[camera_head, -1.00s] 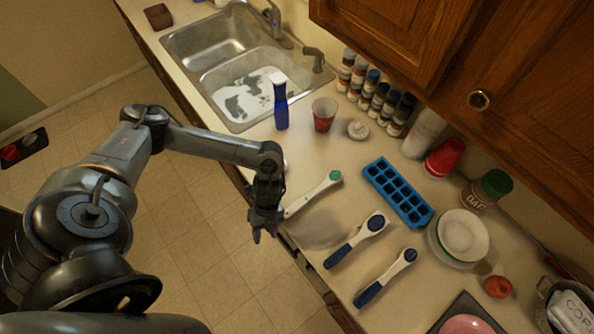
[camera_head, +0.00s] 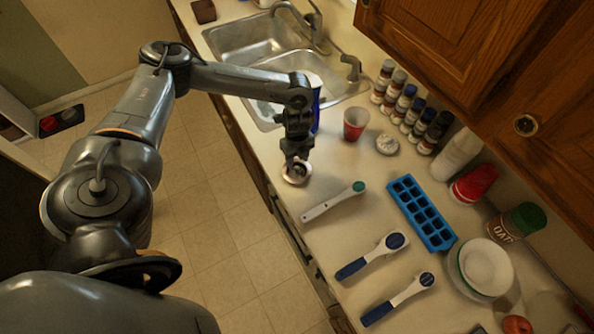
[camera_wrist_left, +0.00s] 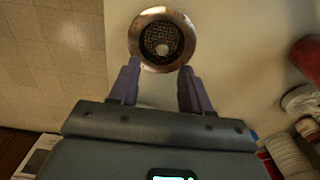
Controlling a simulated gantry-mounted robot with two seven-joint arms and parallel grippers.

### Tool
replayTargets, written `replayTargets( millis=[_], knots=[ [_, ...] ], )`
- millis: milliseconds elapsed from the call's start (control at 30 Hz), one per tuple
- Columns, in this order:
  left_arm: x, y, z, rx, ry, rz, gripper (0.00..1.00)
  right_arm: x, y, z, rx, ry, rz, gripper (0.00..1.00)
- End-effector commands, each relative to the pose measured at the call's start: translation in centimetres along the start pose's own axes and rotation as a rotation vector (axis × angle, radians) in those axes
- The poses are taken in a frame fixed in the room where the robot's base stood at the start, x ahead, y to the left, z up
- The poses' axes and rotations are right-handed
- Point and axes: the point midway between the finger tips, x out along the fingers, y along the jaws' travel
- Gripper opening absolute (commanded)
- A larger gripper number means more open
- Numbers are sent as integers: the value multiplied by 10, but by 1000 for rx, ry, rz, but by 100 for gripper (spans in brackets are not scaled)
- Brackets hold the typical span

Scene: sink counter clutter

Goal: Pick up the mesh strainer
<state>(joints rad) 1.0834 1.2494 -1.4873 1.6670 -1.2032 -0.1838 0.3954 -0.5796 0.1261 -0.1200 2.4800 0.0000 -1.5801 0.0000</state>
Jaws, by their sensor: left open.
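The mesh strainer (camera_wrist_left: 163,40) is a small round metal ring with a mesh basket. It lies on the counter near its front edge. In the left wrist view it sits just beyond the tips of my left gripper (camera_wrist_left: 157,85), centred between the two fingers. My left gripper is open, with nothing between its fingers. In the head view the gripper (camera_head: 296,172) is over the strainer (camera_head: 290,181) and hides part of it. My right gripper is not in view.
A blue bottle (camera_head: 316,105) stands behind my left gripper, partly hidden by it. A red cup (camera_head: 355,124) and a green-dotted white utensil (camera_head: 335,201) are close on the right. The sink (camera_head: 255,40) lies at the back. A blue ice tray (camera_head: 421,213) is farther right.

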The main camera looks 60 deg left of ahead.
Motion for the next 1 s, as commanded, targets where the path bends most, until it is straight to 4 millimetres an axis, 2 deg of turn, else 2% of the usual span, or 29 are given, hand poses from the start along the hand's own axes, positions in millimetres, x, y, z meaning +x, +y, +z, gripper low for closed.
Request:
replayTargets(
  millis=[267,600,900,1000],
  knots=[
    [16,0,2,0,-1,3,48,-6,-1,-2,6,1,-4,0],
    [55,-1,5,0,0,2,48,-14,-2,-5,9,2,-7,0],
    [58,-1,5,1,0,1,48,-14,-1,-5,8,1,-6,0],
    [58,-2,5,0,0,1,32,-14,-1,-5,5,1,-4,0]
  ],
)
